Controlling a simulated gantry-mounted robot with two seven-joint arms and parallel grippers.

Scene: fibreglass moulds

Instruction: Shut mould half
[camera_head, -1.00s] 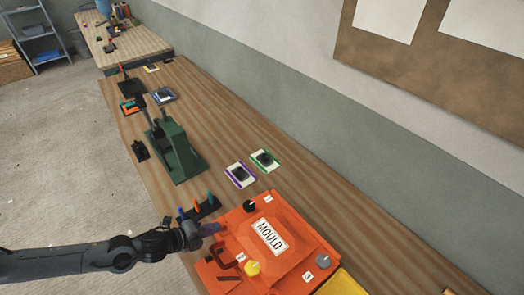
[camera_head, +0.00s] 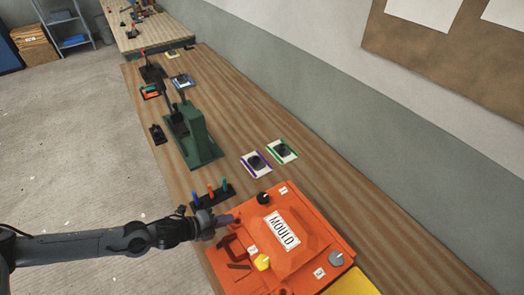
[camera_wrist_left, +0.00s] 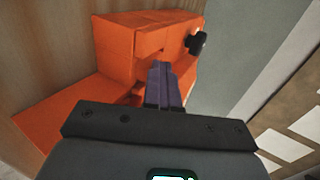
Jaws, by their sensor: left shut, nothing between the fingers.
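The orange mould (camera_head: 318,232) lies on the bench at the lower right of the head view, with a white MOULD label on its top. Its top face shows a black knob (camera_head: 264,197), a yellow knob (camera_head: 262,262) and a grey knob (camera_head: 336,258). A dark red handle (camera_head: 235,255) is at its left side. My left gripper (camera_head: 232,219) is shut and empty at the mould's upper left edge. In the left wrist view its purple fingers (camera_wrist_left: 165,85) point at the orange side (camera_wrist_left: 150,40); contact cannot be told. My right gripper is not in view.
A dark rack (camera_head: 213,195) with coloured pegs stands just behind my left gripper. A green press (camera_head: 196,140) stands farther up the bench. Two framed cards (camera_head: 268,158) lie beyond the mould. A yellow item (camera_head: 352,283) borders the mould's near side. The right bench strip is clear.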

